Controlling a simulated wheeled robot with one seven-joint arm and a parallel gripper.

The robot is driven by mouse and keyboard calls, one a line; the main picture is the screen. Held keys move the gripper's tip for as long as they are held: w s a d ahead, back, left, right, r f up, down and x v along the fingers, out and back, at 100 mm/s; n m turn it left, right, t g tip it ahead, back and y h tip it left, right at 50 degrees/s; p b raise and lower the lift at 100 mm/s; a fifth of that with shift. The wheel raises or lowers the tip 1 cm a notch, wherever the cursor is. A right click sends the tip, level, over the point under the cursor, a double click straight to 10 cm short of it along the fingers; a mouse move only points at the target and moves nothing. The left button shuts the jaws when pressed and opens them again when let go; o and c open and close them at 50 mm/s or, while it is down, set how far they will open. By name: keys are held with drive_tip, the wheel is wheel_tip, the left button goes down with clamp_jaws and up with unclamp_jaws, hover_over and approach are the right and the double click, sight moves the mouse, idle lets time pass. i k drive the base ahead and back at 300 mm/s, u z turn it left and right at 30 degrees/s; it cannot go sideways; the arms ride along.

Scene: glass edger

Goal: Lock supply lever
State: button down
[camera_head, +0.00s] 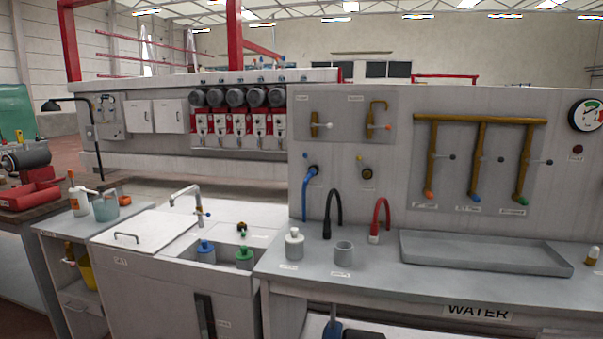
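Several valve levers show on the light grey panel at the right, and I cannot tell which is the supply lever. A small plate holds a short brass valve (315,125) with a pale-tipped lever and a hooked brass pipe (372,110) with a red-tipped lever. To their right, a brass manifold (480,118) has three drop pipes, each with a small side lever, ending in orange, blue and green tips. The small labels are too blurred to read. I see no lock that I can identify. My gripper is not in view.
The bench marked WATER (477,312) stands below the panel. It carries a grey tray (485,251), a white bottle (294,246), a grey cup (343,252) and upright black (334,212) and red (381,218) hoses. A sink cabinet with a faucet (186,194) stands left.

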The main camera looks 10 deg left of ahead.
sight(304, 156)
drive_tip(key=k, duration=0.8)
drive_tip(key=u, duration=0.15)
drive_tip(key=i, duration=0.25)
drive_tip(key=u, duration=0.65)
drive_tip(key=i, duration=2.05)
drive_tip(key=z, duration=0.75)
